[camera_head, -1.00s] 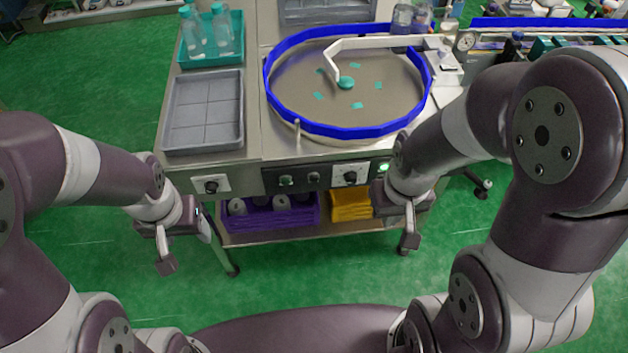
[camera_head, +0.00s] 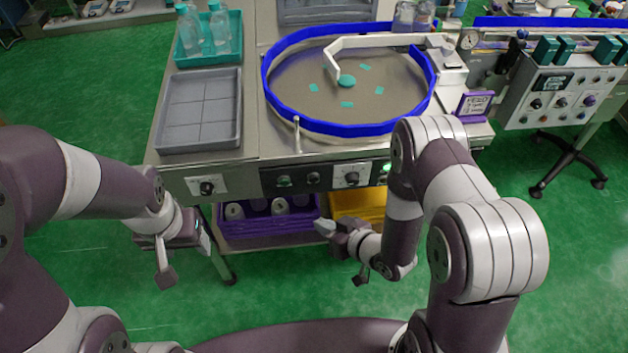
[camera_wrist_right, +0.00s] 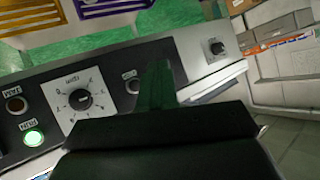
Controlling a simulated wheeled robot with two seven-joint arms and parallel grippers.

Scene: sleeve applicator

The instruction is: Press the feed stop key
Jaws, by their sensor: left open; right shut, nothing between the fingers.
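The control panel on the machine's front shows a round lit green button (camera_head: 385,169), which also shows in the right wrist view (camera_wrist_right: 34,138). Beside it in the wrist view is a dark red-brown button (camera_wrist_right: 16,104), then a white dial (camera_wrist_right: 80,99) and another round button (camera_wrist_right: 131,86). My left gripper (camera_head: 203,234) is open and empty, left of the shelf.
A blue-rimmed round feed table (camera_head: 433,98) tops the machine. A grey tray (camera_head: 200,147) and teal tray with bottles (camera_head: 240,45) sit left. Purple (camera_head: 265,228) and yellow (camera_head: 355,205) crates fill the lower shelf. Another control panel (camera_head: 558,100) stands right. Green floor in front is open.

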